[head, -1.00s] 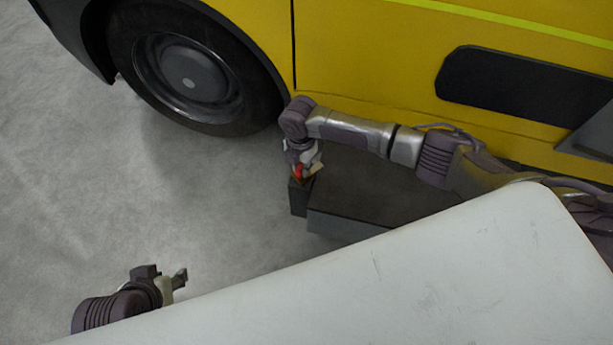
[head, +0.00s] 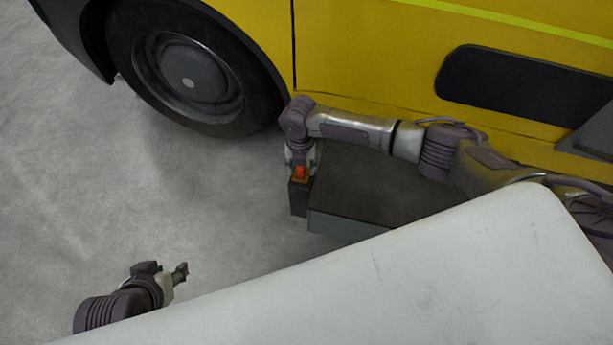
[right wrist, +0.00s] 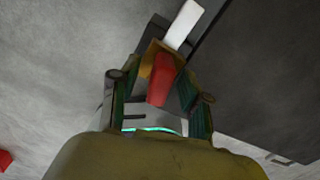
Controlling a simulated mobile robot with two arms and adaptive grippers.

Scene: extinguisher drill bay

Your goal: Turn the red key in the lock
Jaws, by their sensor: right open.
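The red key (head: 301,172) stands at a brass-coloured lock (head: 302,180) on top of a dark post beside a low dark box. My right gripper (head: 300,163) is down at the key. In the right wrist view the red key (right wrist: 161,80) lies between the two open fingers of my right gripper (right wrist: 160,87), with gaps on both sides. The brass lock part (right wrist: 149,58) shows just beyond it. How far the key sits in the lock is hidden. My left gripper (head: 165,273) is empty at the lower left, away from the lock; its finger gap is unclear.
A low dark box (head: 365,190) stands right of the post. A yellow vehicle (head: 370,60) with a black wheel (head: 190,75) is behind. A pale surface (head: 400,270) fills the lower right. In the right wrist view, a white piece (right wrist: 183,24) lies beyond the lock.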

